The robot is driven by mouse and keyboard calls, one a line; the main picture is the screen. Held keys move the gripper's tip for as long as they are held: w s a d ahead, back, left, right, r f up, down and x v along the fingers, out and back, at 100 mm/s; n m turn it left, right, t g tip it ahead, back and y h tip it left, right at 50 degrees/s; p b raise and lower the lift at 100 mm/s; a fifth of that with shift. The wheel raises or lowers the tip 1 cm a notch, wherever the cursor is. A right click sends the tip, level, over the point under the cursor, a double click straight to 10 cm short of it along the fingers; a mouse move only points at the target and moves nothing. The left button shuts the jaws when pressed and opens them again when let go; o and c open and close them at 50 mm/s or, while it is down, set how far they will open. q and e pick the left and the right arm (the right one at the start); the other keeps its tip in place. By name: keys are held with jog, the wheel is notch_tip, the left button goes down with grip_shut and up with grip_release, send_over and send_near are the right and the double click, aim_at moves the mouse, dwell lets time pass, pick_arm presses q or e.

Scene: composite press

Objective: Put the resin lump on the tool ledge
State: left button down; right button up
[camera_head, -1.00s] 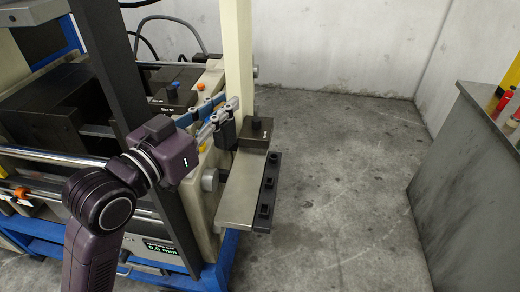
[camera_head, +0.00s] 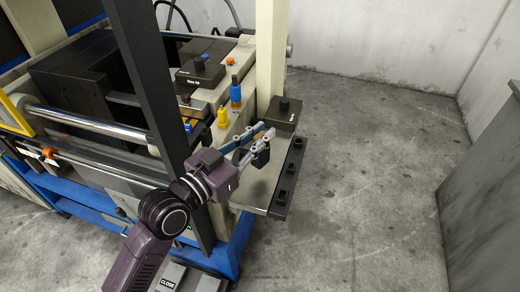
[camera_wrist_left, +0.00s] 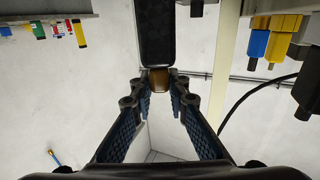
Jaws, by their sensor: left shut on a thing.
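The resin lump (camera_wrist_left: 159,80) is a small brown-amber piece between the fingertips of my left gripper (camera_wrist_left: 158,92) in the left wrist view. In the head view my left gripper (camera_head: 268,142) reaches in from the left, shut on the lump, which is mostly hidden by the fingers there. The gripper appears over the tool ledge (camera_head: 258,190), a pale flat plate at the right side of the press; I cannot tell its exact height above it. My right gripper is not in view.
A black strip with several sockets (camera_head: 284,182) runs along the ledge's outer edge. A dark box with a knob (camera_head: 284,115) sits at its far end. A cream post (camera_head: 270,60) and a dark upright (camera_head: 150,80) stand close by. Open floor lies right.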

pick_arm(q)
jog(key=shift+f+b, duration=0.3)
jog(key=shift+f, duration=1.9)
jog(key=shift+f, duration=0.1)
jog(key=c, duration=1.9)
grip_release()
jog(key=shift+r, duration=0.2)
jog(key=shift+v, duration=6)
jog(key=shift+f, duration=0.1)
